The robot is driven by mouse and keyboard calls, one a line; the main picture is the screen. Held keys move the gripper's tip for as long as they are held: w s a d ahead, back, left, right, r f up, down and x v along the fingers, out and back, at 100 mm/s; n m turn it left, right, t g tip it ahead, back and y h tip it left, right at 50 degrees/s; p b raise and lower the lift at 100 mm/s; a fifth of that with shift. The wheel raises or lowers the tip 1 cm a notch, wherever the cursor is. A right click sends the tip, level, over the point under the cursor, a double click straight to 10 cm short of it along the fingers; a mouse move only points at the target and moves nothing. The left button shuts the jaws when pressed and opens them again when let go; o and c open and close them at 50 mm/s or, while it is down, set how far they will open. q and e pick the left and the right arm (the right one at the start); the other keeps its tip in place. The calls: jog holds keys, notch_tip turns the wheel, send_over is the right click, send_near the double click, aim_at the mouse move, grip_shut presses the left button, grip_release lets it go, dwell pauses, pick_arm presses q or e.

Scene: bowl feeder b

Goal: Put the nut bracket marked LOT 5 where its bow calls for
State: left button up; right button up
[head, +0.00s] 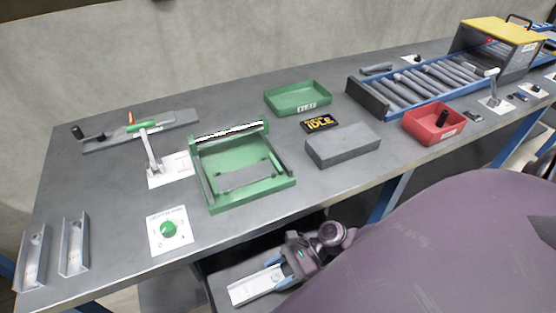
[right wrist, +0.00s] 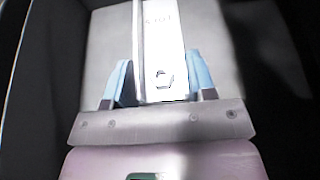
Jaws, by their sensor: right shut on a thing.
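My right gripper (head: 285,273) is low in front of the bench, beyond its front edge. It is shut on a pale metal bracket (head: 257,287), which sticks out to the left of the fingers. In the right wrist view the bracket (right wrist: 165,45) lies between the two blue fingers (right wrist: 160,88). It shows a hexagonal nut outline near the fingers and faint lettering farther out, too blurred to read surely. I cannot judge its bow. Two similar channel brackets (head: 35,258) (head: 75,246) lie at the bench's left end, their marks unreadable. My left gripper is out of view.
The grey bench (head: 120,195) holds a green fixture (head: 245,195), a green knob (head: 168,229), a lever (head: 151,155), a green tray (head: 270,103), a grey block (head: 343,145), an IDLE display (head: 319,122), a red bin (head: 428,134) and a roller conveyor (head: 378,105).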

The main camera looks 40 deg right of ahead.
jog(key=shift+f, duration=0.2)
jog(key=o, duration=1)
jog(key=shift+c, duration=0.2)
jog(key=shift+s, duration=0.1)
jog(key=shift+r, duration=0.15)
jog(key=shift+r+p, duration=0.3)
jog(key=shift+r, duration=0.15)
jog(key=v, duration=0.6)
jog(key=shift+d, duration=0.15)
jog(key=shift+s+d+r, duration=0.1)
jog(key=shift+d+r, duration=0.15)
jog(key=shift+d, duration=0.3)
